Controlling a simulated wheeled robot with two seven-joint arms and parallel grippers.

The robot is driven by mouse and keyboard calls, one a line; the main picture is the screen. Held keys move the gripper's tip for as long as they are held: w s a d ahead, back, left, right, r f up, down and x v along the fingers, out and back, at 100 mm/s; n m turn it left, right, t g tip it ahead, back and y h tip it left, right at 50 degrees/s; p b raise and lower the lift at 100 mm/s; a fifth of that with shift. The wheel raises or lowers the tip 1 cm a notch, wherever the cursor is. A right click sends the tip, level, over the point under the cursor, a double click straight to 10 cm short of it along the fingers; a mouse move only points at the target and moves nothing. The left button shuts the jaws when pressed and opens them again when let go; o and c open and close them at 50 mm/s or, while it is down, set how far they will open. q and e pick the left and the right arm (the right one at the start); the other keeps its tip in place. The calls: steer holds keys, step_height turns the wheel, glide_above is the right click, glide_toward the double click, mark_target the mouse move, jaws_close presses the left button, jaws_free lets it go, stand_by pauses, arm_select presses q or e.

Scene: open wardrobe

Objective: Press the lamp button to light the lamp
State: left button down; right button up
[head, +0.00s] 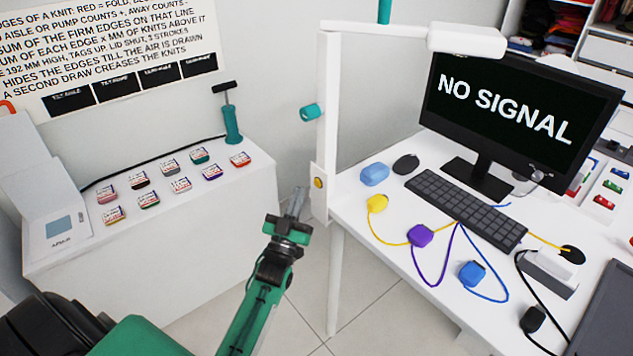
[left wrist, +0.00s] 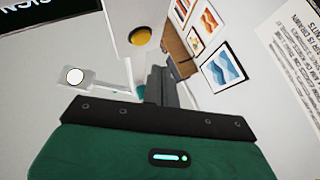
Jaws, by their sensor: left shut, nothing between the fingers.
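The white lamp has an upright post (head: 328,100) at the desk's left corner and a flat head (head: 466,41) on a horizontal arm. I cannot tell whether it is lit. Its round yellow button (head: 318,183) is low on the post and also shows in the left wrist view (left wrist: 141,36). My left gripper (head: 300,193) is shut and empty, its fingertips pointing up just left of the button. In the left wrist view the fingers (left wrist: 160,82) appear below the button, with a visible gap between. My right gripper is not in view.
A white desk (head: 375,207) on the right holds a monitor (head: 510,105), a keyboard (head: 465,209) and several corded coloured items. A white cabinet (head: 200,240) on the left carries small packets and a teal pump (head: 231,125). Bare floor (head: 310,300) lies between them.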

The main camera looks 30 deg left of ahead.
arm_select(q)
steer(key=shift+s+a+p, duration=0.15)
steer(key=shift+s+a, duration=0.15)
steer(key=shift+s, duration=0.35)
steer(key=shift+s+a+p, duration=0.15)
steer(key=shift+s+a, duration=0.1)
steer(key=shift+s, duration=0.35)
